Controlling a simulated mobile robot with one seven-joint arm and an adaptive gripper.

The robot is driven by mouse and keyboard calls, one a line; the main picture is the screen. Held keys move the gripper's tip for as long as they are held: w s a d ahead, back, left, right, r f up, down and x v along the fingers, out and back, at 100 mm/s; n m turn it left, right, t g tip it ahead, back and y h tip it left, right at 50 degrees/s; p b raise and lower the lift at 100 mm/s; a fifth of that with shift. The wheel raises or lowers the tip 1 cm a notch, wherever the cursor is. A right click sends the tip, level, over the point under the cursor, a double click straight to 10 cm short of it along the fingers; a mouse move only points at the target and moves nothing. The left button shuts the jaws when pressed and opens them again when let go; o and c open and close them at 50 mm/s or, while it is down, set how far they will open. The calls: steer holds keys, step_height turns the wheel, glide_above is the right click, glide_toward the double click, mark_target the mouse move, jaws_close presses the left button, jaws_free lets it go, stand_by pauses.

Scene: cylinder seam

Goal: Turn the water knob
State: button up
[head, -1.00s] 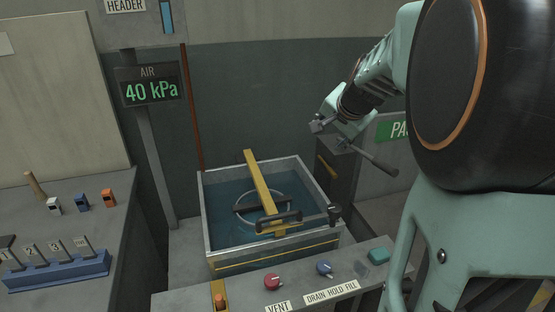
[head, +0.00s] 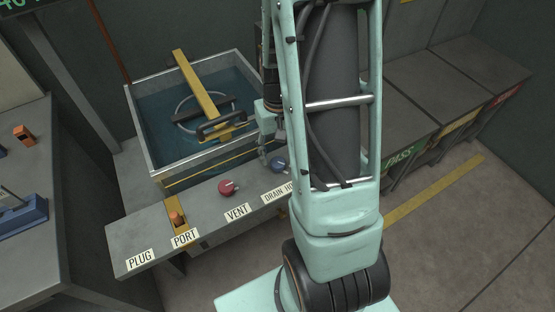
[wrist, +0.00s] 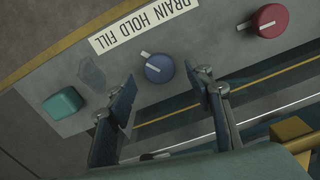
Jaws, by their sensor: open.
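The water knob is the blue knob (head: 278,164) on the grey console, at the label "DRAIN HOLD FILL". In the wrist view the blue knob (wrist: 159,68) has a white pointer mark on its upper left side. My gripper (wrist: 166,98) is open, its two dark fingers on either side of the knob in that view. The fingertips look close to the knob, but I cannot tell whether they touch it. In the head view my gripper (head: 270,152) is beside the knob and partly hidden by my arm.
A red VENT knob (head: 229,188) is left of the blue knob. An orange plug (head: 177,218) sits at the PORT label. A teal button (wrist: 62,103) is on the console. Behind stands a water tank (head: 152,150) with a yellow bar (head: 196,82) across it.

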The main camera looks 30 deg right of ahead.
mark_target(278, 162)
steer(key=shift+f, duration=1.85)
